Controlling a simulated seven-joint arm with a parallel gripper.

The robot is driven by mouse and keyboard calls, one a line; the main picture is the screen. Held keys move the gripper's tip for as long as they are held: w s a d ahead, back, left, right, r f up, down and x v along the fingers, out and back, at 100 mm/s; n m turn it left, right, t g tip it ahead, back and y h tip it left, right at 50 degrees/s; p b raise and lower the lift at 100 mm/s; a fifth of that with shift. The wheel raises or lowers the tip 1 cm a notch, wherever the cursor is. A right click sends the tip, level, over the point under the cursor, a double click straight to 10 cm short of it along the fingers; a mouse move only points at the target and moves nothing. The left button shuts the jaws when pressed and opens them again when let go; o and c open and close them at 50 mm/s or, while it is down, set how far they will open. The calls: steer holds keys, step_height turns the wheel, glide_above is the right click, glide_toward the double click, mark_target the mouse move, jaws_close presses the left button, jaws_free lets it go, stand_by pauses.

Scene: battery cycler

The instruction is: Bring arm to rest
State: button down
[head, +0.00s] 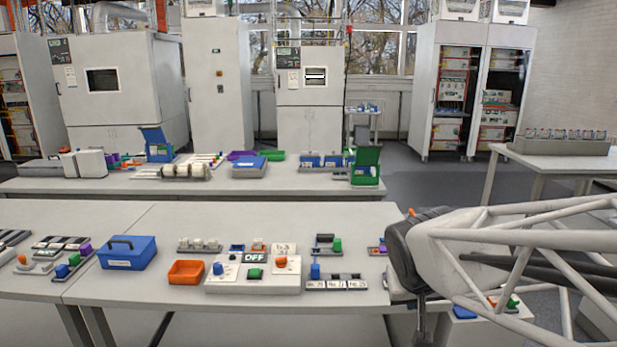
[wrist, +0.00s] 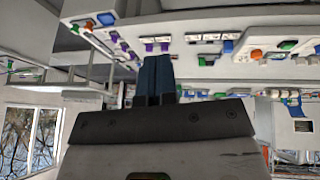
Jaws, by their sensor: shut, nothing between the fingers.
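My arm reaches in from the right edge of the head view as a white open-frame link, ending in a dark part above the right end of the front table (head: 150,222). My gripper (wrist: 156,72) shows in the wrist view with its two dark blue fingers side by side, touching, and nothing between them. The wrist view is tilted and shows table tops with small coloured parts beyond the fingertips. In the head view the fingertips are hard to make out against the arm.
The front table holds a blue box (head: 127,252), an orange bin (head: 186,272), and a control panel with an "OFF" sign (head: 254,258). A second table (head: 215,187) behind carries a green box (head: 365,166). Cabinets (head: 110,90) line the back.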

steer(key=s+g+y, duration=0.1)
steer(key=s+g, duration=0.1)
steer(key=s, duration=1.1)
steer(key=shift+s+a+g+y, duration=0.15)
steer(key=shift+s+g+y, duration=0.15)
steer(key=shift+s+y, duration=0.1)
